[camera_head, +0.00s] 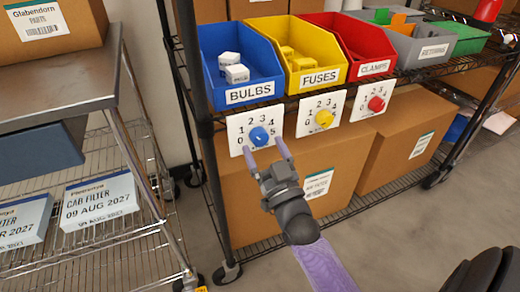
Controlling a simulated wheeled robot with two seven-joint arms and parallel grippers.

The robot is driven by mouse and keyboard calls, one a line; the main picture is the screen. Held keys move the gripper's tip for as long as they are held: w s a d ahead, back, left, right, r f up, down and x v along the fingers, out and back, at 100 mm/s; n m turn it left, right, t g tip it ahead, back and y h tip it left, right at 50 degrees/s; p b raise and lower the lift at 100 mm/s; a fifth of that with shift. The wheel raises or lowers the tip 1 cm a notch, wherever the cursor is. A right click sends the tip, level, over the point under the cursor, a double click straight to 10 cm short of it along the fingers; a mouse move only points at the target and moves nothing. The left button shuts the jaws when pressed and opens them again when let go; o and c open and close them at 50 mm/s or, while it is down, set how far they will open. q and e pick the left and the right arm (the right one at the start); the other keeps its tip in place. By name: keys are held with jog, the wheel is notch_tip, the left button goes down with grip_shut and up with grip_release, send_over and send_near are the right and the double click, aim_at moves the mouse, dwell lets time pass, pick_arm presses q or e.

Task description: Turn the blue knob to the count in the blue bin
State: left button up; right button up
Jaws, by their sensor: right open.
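The blue knob (259,136) sits in the middle of a white dial plate (236,131) numbered around it, below the blue bin. I cannot tell for sure which number the knob points to. The blue bin (246,94), labelled BULBS, stands on the shelf above and holds two white blocks (236,73), one in front of the other. My right gripper (264,147) is open and empty, its fingertips at either side of the knob's lower part. I cannot tell whether they touch it. My left gripper is not in view.
A yellow knob (324,118) and a red knob (376,103) sit on plates to the right, below the yellow FUSES bin (319,77) and the red CLAMPS bin (373,68). Cardboard boxes (270,200) fill the shelf below. A metal cart (60,75) stands at the left.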

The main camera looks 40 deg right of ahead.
jog(key=shift+w+d+r, duration=0.15)
jog(key=shift+w+r, duration=0.05)
jog(key=shift+w, duration=0.3)
jog(key=shift+c, duration=0.3)
jog(key=c, duration=0.7)
grip_shut()
jog(key=m+h+p, duration=0.1)
jog(key=m, duration=0.1)
jog(key=r+m+g+h+p, duration=0.1)
jog(key=m+p, duration=0.1)
jog(key=shift+m+h, duration=0.3)
jog(key=shift+m, duration=0.1)
jog(key=shift+f+m+h+p, duration=0.15)
jog(key=shift+m+h+p, duration=0.25)
jog(key=shift+m, duration=0.2)
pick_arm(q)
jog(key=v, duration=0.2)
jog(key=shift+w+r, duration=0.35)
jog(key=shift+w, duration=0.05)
pick_arm(e)
jog(key=shift+f, duration=0.3)
